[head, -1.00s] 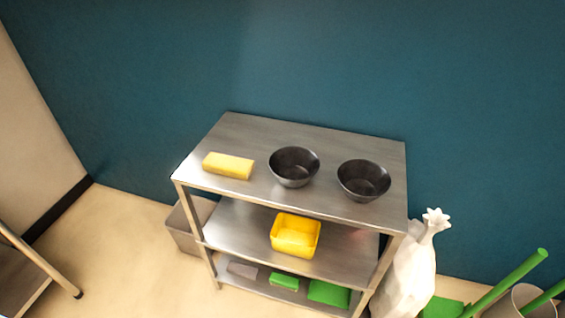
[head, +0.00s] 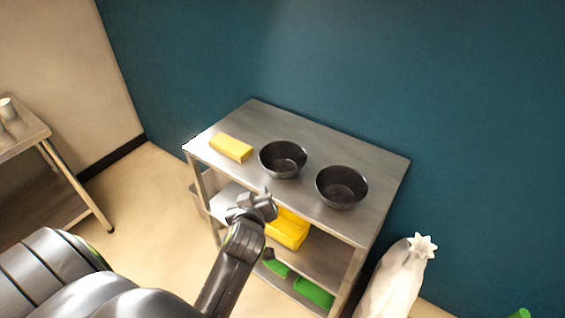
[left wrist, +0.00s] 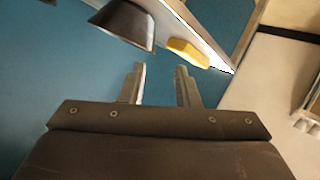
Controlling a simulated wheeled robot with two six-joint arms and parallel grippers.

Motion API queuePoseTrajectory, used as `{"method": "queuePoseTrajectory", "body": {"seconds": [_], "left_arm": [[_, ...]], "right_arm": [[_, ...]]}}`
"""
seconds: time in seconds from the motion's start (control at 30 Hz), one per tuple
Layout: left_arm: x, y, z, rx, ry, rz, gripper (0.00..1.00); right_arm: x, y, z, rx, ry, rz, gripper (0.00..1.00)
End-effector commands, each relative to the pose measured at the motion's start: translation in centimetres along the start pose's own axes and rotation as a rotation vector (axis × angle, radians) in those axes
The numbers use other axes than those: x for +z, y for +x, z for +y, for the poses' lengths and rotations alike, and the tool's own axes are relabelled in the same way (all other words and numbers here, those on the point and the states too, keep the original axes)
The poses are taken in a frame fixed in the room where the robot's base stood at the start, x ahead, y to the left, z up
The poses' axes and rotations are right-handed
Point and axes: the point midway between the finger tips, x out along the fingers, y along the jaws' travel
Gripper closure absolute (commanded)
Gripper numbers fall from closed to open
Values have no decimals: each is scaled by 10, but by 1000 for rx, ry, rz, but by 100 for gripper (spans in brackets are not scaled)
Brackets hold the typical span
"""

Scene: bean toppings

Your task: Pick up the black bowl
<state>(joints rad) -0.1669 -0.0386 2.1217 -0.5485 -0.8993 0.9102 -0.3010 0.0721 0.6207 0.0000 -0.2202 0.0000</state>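Two black bowls stand upright on the top of the metal shelf unit: a left one (head: 283,159) and a right one (head: 341,186). My left gripper (head: 264,196) is in front of the shelf's front edge, below and left of the left bowl, apart from both. In the left wrist view the fingers (left wrist: 160,82) are spread with nothing between them. A black bowl (left wrist: 124,24) shows there beyond the fingertips, up and left, and cut by the picture's top edge. My right gripper is not in view.
The metal shelf unit (head: 376,163) also holds a yellow block (head: 231,147) left of the bowls. A yellow bin (head: 290,232) and green items (head: 314,292) are on lower shelves. A white sack (head: 393,283) stands at right; another metal table (head: 22,141) is at left.

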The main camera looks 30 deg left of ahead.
Motion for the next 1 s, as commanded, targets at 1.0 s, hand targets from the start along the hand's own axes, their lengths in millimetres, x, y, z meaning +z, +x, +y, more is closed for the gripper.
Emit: {"method": "queuePoseTrajectory", "body": {"seconds": [1.0], "left_arm": [[-36,103,6,2,-65,55,71]], "right_arm": [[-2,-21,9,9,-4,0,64]]}}
